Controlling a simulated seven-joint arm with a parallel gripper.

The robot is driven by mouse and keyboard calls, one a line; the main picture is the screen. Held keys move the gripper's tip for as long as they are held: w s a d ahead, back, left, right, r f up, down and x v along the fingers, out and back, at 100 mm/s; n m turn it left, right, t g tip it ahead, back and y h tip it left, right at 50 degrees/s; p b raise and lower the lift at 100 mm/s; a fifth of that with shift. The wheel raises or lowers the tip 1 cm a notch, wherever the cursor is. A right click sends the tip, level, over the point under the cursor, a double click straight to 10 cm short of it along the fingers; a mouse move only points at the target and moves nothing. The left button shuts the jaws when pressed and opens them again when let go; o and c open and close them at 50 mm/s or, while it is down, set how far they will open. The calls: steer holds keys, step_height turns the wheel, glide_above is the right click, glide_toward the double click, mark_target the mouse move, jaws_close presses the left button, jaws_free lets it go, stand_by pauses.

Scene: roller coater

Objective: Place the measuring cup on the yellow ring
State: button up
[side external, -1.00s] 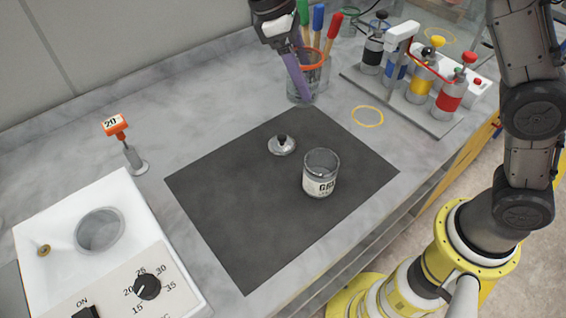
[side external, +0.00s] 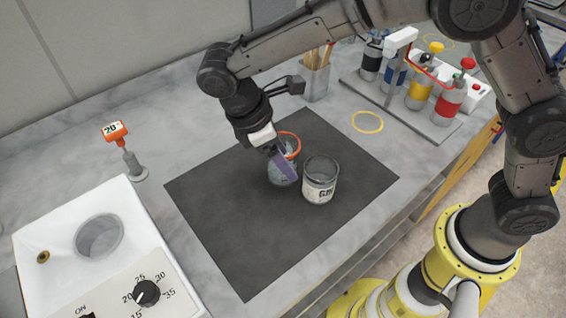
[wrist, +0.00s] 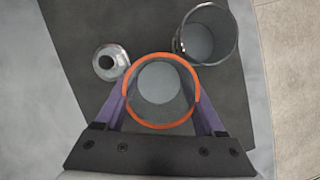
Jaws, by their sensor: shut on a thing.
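The measuring cup (side external: 293,160) is a clear cup with an orange rim. My gripper (side external: 284,164) is shut on it, with purple fingers on either side. The cup is over the dark mat (side external: 225,235), just left of an open labelled can; I cannot tell whether it touches the mat. In the wrist view the cup (wrist: 160,82) is between the fingers, looks upright, and its inside looks empty. The yellow ring (side external: 367,122) lies flat and bare on the counter, beyond the mat's upper right edge.
The open can (side external: 320,182) stands close to the cup. A metal knobbed piece (wrist: 110,62) is beside the cup in the wrist view. A tool holder (side external: 315,82) and a rack of coloured bottles (side external: 420,92) stand behind. Another yellow ring (side external: 438,39) lies farther back.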

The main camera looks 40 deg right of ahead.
steer(key=shift+f, duration=1.1)
steer(key=shift+f, duration=0.15)
steer(key=o, duration=1.4)
